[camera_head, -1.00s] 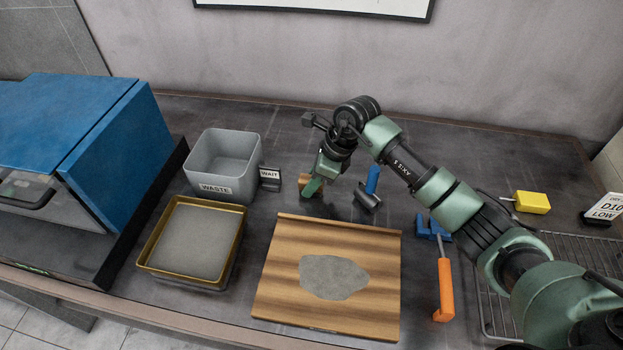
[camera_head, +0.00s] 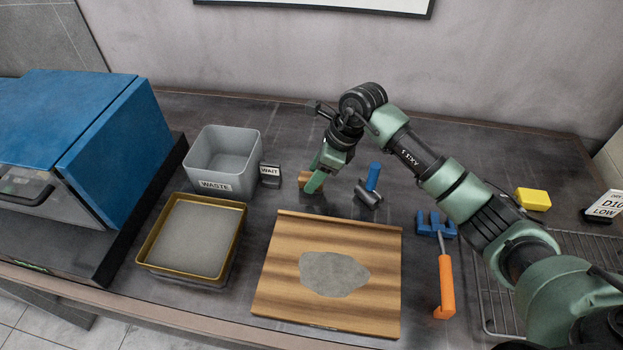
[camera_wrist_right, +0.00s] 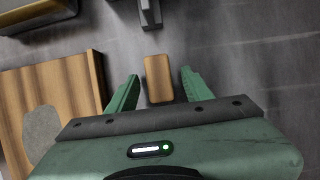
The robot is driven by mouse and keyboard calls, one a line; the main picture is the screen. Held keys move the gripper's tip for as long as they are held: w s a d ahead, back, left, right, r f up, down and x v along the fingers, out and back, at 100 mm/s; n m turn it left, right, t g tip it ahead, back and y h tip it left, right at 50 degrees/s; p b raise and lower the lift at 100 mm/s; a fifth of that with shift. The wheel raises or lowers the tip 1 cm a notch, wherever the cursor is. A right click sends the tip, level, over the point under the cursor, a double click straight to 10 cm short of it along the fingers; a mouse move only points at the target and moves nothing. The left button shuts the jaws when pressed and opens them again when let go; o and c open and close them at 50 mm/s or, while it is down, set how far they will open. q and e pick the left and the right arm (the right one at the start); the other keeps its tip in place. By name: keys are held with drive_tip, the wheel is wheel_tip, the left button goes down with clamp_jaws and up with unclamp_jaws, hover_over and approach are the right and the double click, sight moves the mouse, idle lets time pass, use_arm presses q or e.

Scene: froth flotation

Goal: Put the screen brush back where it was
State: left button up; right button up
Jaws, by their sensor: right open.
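The screen brush appears to be the small wooden block (camera_head: 305,180) on the dark bench, behind the wooden board and right of the small WAIT sign. My right gripper (camera_head: 318,180) is open just above or around this block. In the right wrist view the block (camera_wrist_right: 158,78) lies between the two spread green fingers of the gripper (camera_wrist_right: 160,79), with a gap on each side. Any bristles under the block are hidden. My left gripper is not in view.
A grey WASTE bin (camera_head: 224,160) and WAIT sign (camera_head: 270,175) stand left. A gold-rimmed tray (camera_head: 150,252) and the wooden board (camera_head: 275,290) lie in front. A blue-handled roller (camera_head: 372,180), blue holder (camera_head: 428,222), orange-handled tool (camera_head: 444,285) and yellow-handled tool (camera_head: 532,199) are right.

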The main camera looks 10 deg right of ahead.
drive_tip(key=b+v, duration=0.2)
drive_tip(key=v, duration=0.7)
drive_tip(key=shift+d+r, duration=0.2)
drive_tip(key=shift+r, duration=0.15)
